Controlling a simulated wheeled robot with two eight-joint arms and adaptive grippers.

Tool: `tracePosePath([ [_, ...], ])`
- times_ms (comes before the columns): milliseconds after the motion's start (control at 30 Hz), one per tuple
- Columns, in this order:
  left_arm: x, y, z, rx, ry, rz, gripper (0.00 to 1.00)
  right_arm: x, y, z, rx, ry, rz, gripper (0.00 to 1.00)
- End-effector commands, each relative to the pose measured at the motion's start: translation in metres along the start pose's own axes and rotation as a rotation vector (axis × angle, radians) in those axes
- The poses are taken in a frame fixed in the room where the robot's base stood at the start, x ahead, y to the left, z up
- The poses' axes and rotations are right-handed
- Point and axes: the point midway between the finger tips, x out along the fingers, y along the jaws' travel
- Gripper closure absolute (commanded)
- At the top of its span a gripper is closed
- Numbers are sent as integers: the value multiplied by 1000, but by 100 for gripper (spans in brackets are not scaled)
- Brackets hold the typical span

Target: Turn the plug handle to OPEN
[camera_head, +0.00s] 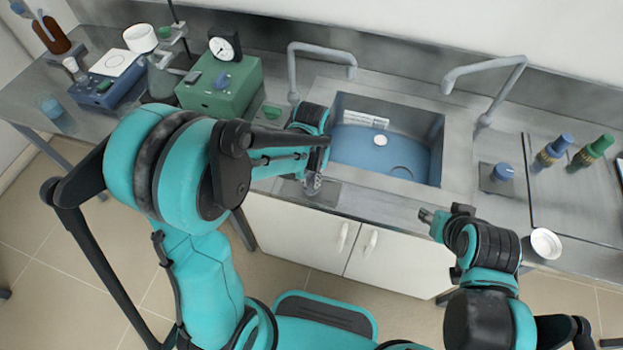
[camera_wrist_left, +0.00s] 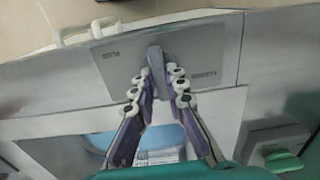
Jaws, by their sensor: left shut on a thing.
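The plug handle (camera_wrist_left: 178,62) is a grey bar on a flat metal plate (camera_wrist_left: 125,68) with small dark lettering that is too blurred to read surely. In the left wrist view the bar sits slightly aslant between the fingers of my left gripper (camera_wrist_left: 162,82), which is shut on it. In the head view my left gripper (camera_head: 314,184) is at the plate (camera_head: 328,194) on the counter's front edge, before the sink, and the arm hides most of the handle. My right gripper (camera_head: 428,216) hangs right of the sink front, apart from everything; its finger gap is unclear.
The sink (camera_head: 437,150) holds blue water and a white disc (camera_head: 380,140). Two grey faucets (camera_head: 323,49) (camera_head: 495,67) stand behind it. A green box (camera_head: 220,82) with a dial stands left. Bottles (camera_head: 553,150) and a white cup (camera_head: 545,242) stand right.

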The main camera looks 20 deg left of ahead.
Motion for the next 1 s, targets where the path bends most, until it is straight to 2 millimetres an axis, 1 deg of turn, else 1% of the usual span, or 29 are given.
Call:
tracePosePath([
  [233,0,0,0,46,-1,0,100,0,0,0,0,0,0,60],
  [633,0,0,0,53,-1,0,100,0,0,0,0,0,0,60],
  [667,0,0,0,53,-1,0,85,0,0,0,0,0,0,60],
  [700,0,0,0,53,-1,0,74,0,0,0,0,0,0,60],
  [733,0,0,0,52,-1,0,66,0,0,0,0,0,0,60],
  [1000,0,0,0,51,0,0,66,0,0,0,0,0,0,60],
])
